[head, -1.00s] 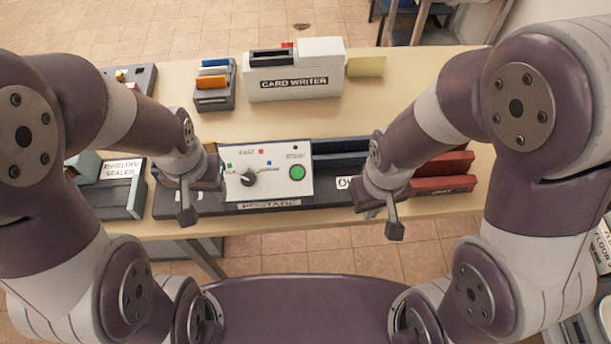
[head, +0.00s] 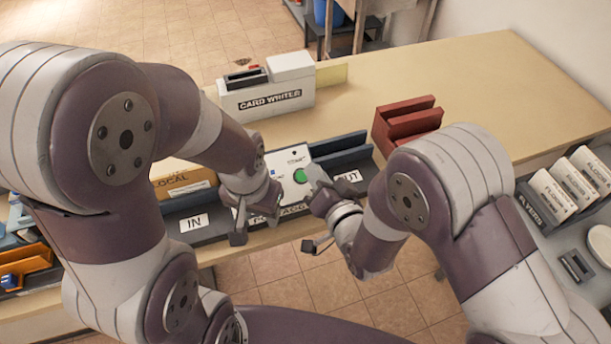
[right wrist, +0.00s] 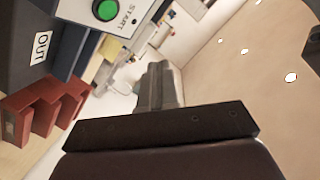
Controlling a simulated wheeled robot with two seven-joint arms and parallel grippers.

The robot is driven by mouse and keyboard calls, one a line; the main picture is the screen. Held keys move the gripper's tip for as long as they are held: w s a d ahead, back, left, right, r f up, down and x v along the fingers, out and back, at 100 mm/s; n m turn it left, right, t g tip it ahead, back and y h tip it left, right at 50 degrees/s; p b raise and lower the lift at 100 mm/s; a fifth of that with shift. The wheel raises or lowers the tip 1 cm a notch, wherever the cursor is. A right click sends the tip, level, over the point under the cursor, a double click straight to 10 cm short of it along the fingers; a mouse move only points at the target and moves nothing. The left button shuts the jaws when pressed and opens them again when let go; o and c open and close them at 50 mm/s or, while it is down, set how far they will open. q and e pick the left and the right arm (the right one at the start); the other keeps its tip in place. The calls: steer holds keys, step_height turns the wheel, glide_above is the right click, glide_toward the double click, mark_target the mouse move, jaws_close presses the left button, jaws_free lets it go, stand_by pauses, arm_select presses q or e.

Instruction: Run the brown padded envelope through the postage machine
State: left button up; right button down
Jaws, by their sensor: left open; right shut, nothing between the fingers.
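The postage machine (head: 284,168) lies on the table, with a white panel and a green start button (head: 300,176). Its IN label (head: 193,223) is at the left and its OUT label (head: 348,177) at the right. A brown piece marked LOCAL (head: 183,184), seemingly the padded envelope, stands upright at the IN side, partly behind my left arm. My left gripper (head: 262,195) is open at the panel's left front, its fingers hard to see. My right gripper (head: 316,178) is shut and empty, close beside the green button; contact cannot be told. The button (right wrist: 106,10) also shows in the right wrist view.
A white card writer (head: 268,95) stands behind the machine. A red rack (head: 405,125) is right of the OUT side. An orange tray (head: 25,262) is at far left, and a side unit with white labelled slots (head: 560,190) at right. The table's back right is clear.

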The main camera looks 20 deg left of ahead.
mark_target(302, 176)
steer(key=shift+s, duration=0.1)
steer(key=w+f+b, duration=0.1)
steer(key=f, duration=0.1)
steer(key=w+a+f+b, duration=0.1)
steer(key=f+b, duration=0.1)
steer(key=w+a+f+b, duration=0.1)
steer(key=f+b, duration=0.1)
steer(key=shift+w+a+f, duration=0.1)
steer(key=shift+w+f, duration=0.1)
steer(key=shift+f, duration=0.05)
steer(key=shift+w+a+f+b, duration=0.3)
steer(key=shift+w+f+b, duration=0.1)
steer(key=shift+b, duration=0.3)
stand_by(1.4)
steer(key=shift+w+a+f+b, duration=0.1)
steer(key=shift+w+f+b, duration=0.1)
steer(key=shift+f+b, duration=0.2)
